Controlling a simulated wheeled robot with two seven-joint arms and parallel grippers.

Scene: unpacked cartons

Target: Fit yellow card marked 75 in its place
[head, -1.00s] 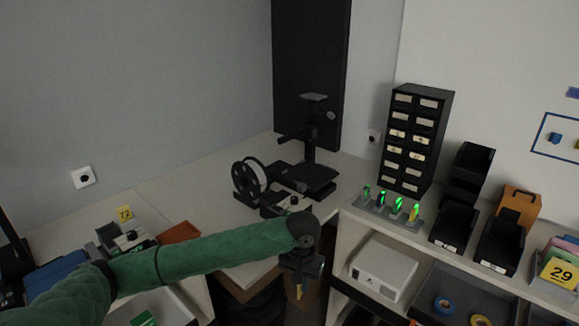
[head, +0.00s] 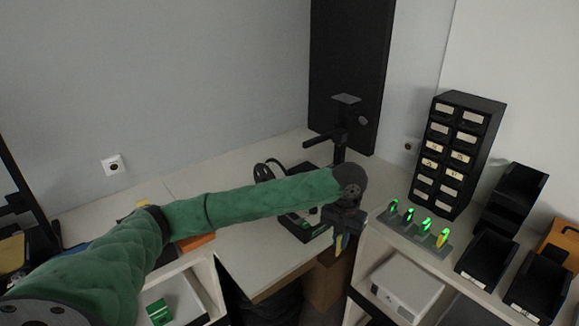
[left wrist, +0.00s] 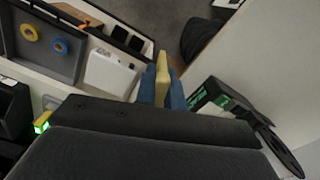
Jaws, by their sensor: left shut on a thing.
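My left gripper (head: 341,243) hangs in front of the corner table's edge, left of the shelf unit. It is shut on a thin yellow card, which shows edge-on between the blue fingertips in the left wrist view (left wrist: 162,78). The number on the card cannot be read from these angles. No slot for the held card can be made out clearly. My right gripper is not in view.
A stand with several green-lit items (head: 418,229) sits on the shelf top, near a black drawer cabinet (head: 457,150) and black bins (head: 487,258). A white box (head: 405,285) is on the lower shelf. A black device (head: 305,222) stands on the table behind my arm.

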